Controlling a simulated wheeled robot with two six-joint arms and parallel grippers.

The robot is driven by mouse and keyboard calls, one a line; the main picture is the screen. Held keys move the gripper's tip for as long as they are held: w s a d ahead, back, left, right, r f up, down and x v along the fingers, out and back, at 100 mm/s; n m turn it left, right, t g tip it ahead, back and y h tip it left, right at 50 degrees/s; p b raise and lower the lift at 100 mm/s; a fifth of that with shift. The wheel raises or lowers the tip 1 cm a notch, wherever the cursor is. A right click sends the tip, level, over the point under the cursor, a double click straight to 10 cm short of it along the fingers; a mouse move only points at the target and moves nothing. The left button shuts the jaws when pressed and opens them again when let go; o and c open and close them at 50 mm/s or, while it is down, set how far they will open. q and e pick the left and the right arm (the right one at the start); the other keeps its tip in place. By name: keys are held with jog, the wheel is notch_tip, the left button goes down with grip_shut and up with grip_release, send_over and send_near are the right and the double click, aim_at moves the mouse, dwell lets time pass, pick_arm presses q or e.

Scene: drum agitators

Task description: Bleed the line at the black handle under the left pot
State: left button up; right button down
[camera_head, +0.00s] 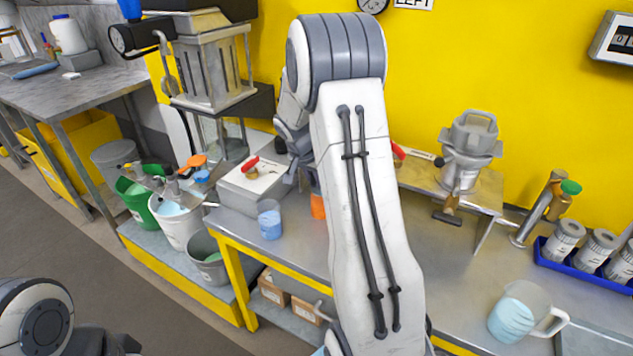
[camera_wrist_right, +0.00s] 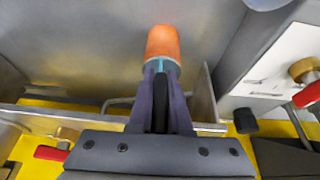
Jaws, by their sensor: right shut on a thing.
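In the head view the orange cup (camera_head: 318,206) shows beside my right arm. That arm crosses the middle of the picture and hides the left pot, the handle and most of the gripper. My left arm shows only at the lower left; its gripper is out of view.
A white box (camera_head: 240,188) with a red handle (camera_head: 250,163) stands left of the cup, and a clear cup of blue liquid (camera_head: 270,220) stands near the bench edge. A metal pot (camera_head: 468,150) stands on a shelf to the right. A pitcher (camera_head: 520,312) stands at the right front.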

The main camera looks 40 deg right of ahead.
jog(key=shift+w+r, duration=0.15)
jog(key=c, duration=0.9)
grip_release()
jog(key=shift+o, duration=0.2)
jog(key=v, duration=1)
jog(key=shift+r, duration=0.2)
jog(key=shift+a, duration=0.1)
